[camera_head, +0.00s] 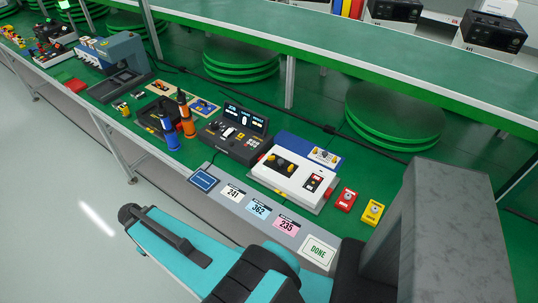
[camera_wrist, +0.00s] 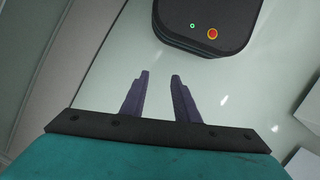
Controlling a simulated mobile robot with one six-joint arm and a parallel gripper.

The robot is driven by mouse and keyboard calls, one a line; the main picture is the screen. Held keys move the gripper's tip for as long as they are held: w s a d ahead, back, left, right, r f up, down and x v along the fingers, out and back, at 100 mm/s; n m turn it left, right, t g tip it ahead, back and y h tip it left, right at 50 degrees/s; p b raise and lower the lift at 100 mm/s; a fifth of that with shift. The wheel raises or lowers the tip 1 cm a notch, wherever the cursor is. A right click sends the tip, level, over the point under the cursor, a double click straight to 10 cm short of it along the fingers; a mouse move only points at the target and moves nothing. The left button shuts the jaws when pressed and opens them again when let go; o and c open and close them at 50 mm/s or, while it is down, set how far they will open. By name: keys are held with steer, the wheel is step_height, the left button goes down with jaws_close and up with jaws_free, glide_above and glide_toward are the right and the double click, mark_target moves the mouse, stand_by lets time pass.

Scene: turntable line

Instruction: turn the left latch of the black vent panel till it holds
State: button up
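I cannot make out a black vent panel or its left latch in either view. My gripper (camera_wrist: 160,76) shows in the wrist view with its two dark fingers apart and nothing between them. It hangs over pale floor, clear of the bench. In the head view my teal arm crosses the bottom of the picture, and I cannot make out the fingers there.
A long green bench (camera_head: 335,215) holds a black console (camera_head: 237,135), a white control box (camera_head: 296,175), blue and orange bottles (camera_head: 187,122), and red and yellow button boxes (camera_head: 372,212). A second bench (camera_head: 300,45) stands behind. Open floor (camera_head: 60,190) lies left.

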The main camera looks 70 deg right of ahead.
steer(key=w+d+r+n+t+h+b, duration=0.1)
steer(key=w+d+r, duration=0.1)
steer(key=d+r, duration=0.7)
steer(key=w+d+r+b, duration=0.1)
steer(key=w+d+r, duration=0.1)
steer(key=d+r, duration=0.6)
steer(key=n+g, duration=0.2)
glide_toward(271, 156)
steer(key=shift+h, duration=0.3)
steer(key=v, duration=0.6)
steer(key=shift+s+a, duration=0.2)
steer(key=shift+s, duration=0.05)
steer(key=shift+f, duration=0.1)
steer(key=shift+p+x, duration=1.55)
steer(key=shift+x, duration=5.25)
steer(key=shift+w+f, duration=0.1)
steer(key=shift+w, duration=0.1)
steer(key=shift+a, duration=0.15)
jaws_close()
